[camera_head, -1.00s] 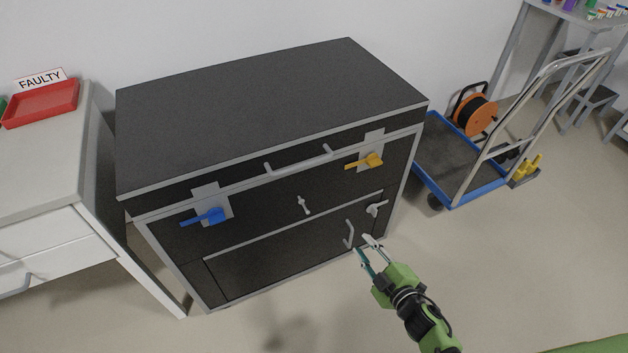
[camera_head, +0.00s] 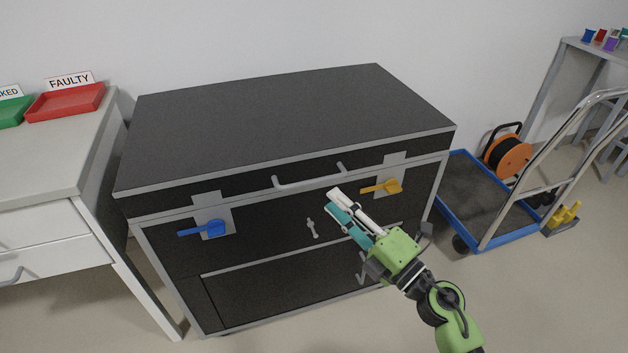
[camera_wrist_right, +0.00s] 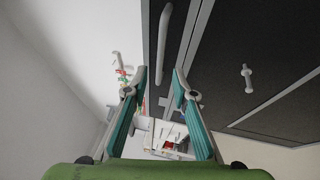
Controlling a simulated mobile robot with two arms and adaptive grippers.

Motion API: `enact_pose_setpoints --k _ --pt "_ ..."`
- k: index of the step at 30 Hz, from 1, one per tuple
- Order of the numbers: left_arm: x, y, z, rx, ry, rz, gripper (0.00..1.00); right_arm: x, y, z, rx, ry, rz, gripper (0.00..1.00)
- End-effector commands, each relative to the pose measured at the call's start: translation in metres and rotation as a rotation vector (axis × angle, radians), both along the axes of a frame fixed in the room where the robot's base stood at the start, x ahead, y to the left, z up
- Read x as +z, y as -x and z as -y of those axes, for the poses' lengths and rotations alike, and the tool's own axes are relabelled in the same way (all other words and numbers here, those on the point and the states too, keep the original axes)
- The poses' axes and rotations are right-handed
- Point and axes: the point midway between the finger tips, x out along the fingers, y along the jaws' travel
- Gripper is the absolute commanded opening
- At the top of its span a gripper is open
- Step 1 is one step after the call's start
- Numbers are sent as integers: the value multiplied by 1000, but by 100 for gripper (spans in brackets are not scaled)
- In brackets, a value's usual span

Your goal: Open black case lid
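The black case (camera_head: 270,120) has grey edges and its lid is shut. A grey bar handle (camera_head: 310,177) runs along the lid's front; it also shows in the right wrist view (camera_wrist_right: 164,45). A blue latch (camera_head: 206,229) is at the front left and a yellow latch (camera_head: 384,187) at the front right. My right gripper (camera_head: 336,200) is in front of the case, below the handle's right end and left of the yellow latch. In the right wrist view its fingers (camera_wrist_right: 160,80) are apart with nothing between them. My left gripper is not in view.
A grey T-shaped knob (camera_head: 312,228) sits on the case front below the handle. A white cabinet with a red tray (camera_head: 66,102) marked FAULTY stands at the left. A blue-edged trolley (camera_head: 490,240) stands at the right, near an orange cable reel (camera_head: 507,155).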

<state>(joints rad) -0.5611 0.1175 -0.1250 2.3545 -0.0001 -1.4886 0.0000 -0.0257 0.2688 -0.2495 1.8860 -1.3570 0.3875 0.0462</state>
Motion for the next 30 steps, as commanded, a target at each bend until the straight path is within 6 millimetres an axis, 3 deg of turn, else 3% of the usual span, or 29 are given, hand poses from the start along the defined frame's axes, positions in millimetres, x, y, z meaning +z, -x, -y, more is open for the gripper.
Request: enact_pose_setpoints --k 6,12,24,25,27,30 --pt "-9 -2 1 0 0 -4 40 9 -35 -30 -2 -2 1 25" --pt "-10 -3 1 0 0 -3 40 13 -55 -46 -2 -1 -1 25" --pt "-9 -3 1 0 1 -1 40 14 -61 -52 -1 -2 -3 25" --pt "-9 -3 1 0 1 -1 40 14 -61 -52 -1 -2 -3 22" --pt "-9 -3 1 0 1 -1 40 14 -60 -52 -2 -1 -2 4" --pt "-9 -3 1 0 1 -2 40 14 -61 -52 -2 -1 -2 0"
